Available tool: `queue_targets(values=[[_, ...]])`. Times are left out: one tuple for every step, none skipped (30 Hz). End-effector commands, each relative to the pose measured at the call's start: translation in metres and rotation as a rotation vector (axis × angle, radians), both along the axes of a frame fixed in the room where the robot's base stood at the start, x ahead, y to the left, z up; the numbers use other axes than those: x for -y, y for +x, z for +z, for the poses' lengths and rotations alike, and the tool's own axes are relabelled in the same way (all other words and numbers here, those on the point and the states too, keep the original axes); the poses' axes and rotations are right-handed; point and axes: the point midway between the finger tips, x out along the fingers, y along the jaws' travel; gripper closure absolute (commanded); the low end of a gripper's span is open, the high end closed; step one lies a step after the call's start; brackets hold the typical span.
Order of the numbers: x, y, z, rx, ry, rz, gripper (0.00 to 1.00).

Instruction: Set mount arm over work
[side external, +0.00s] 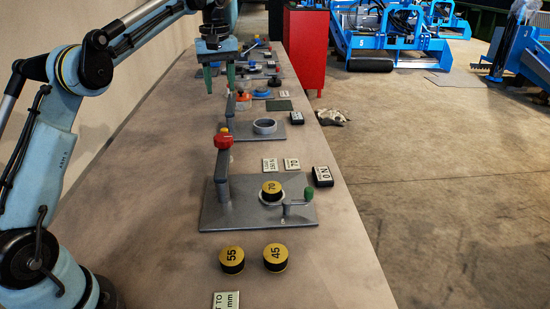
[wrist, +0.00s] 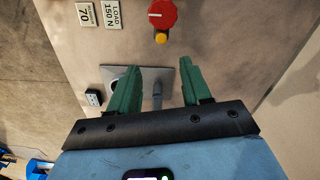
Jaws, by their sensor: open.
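My gripper (side external: 220,82) hangs open and empty above the second station, its green fingers pointing down. In the wrist view the open fingers (wrist: 156,66) have a grey arm (wrist: 157,92) between them in the picture, with no contact visible. That station's grey plate (side external: 250,133) carries an empty grey ring (side external: 265,126); its arm (side external: 228,108) is at the left edge, beside the ring. The nearer plate (side external: 235,215) has a grey arm (side external: 222,175) at its left, below a red knob (side external: 223,140). A disc marked 70 (side external: 271,187) sits in its ring. Which arm is the mount arm is unclear.
Discs marked 55 (side external: 232,260) and 45 (side external: 275,257) lie in front. A green-handled lever (side external: 309,196) stands at the nearer plate's right. Label plates (side external: 270,165) and a black ON block (side external: 322,176) lie nearby. More stations stand behind; a red cabinet (side external: 306,50) is beyond.

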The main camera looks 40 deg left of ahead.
Motion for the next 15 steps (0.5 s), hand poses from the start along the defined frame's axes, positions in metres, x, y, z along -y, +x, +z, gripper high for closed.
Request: queue_targets(values=[[-0.003, 0.001, -0.002, -0.006, -0.002, 0.013, 0.52], [-0.004, 0.001, -0.003, -0.009, -0.004, 0.018, 0.52], [-0.005, 0.001, -0.004, -0.012, -0.005, 0.022, 0.52], [-0.005, 0.001, -0.005, -0.013, -0.005, 0.024, 0.52], [-0.005, 0.001, -0.006, -0.014, -0.005, 0.025, 0.52], [-0.005, 0.001, -0.007, -0.015, -0.005, 0.026, 0.52], [-0.005, 0.002, -0.009, -0.015, -0.005, 0.026, 0.52], [-0.005, 0.002, -0.011, -0.014, -0.005, 0.025, 0.52], [-0.005, 0.002, -0.015, -0.014, -0.005, 0.025, 0.52], [-0.005, 0.002, -0.017, -0.014, -0.005, 0.025, 0.52], [-0.005, 0.002, -0.020, -0.013, -0.005, 0.024, 0.52], [-0.005, 0.001, -0.025, -0.013, -0.005, 0.024, 0.52], [-0.005, 0.001, -0.029, -0.013, -0.005, 0.024, 0.52], [-0.005, 0.001, -0.033, -0.013, -0.005, 0.024, 0.52], [-0.005, 0.002, -0.039, -0.013, -0.004, 0.024, 0.52]])
